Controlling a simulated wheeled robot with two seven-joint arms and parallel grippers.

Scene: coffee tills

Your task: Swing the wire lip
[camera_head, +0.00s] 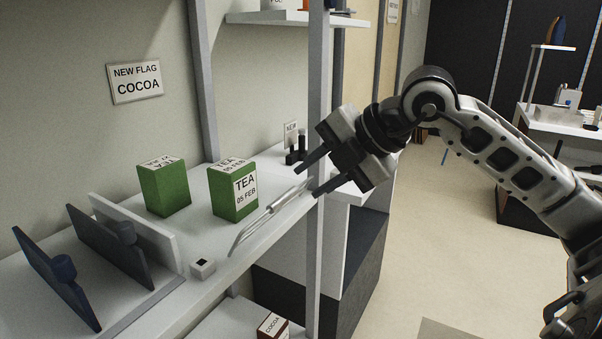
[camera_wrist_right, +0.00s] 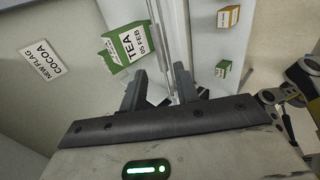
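The wire lip (camera_head: 268,214) is a thin pale metal rod along the front edge of the shelf, with a bent near end and a thicker sleeve along part of it. My right gripper (camera_head: 307,181) is at its far end, with the two fingers apart on either side of the rod's end in the head view. Whether they touch it is unclear. In the right wrist view, the fingers (camera_wrist_right: 160,76) are also apart, and a thin rod (camera_wrist_right: 156,28) runs down toward the gap between them. My left gripper is not in view.
Two green TEA boxes (camera_head: 234,194) (camera_head: 165,188) stand on the shelf (camera_head: 195,241) behind the lip. Dark dividers (camera_head: 112,246) and a small white block (camera_head: 202,268) are nearer. A grey upright post (camera_head: 319,240) stands close to my right gripper. A COCOA box (camera_head: 272,325) sits lower.

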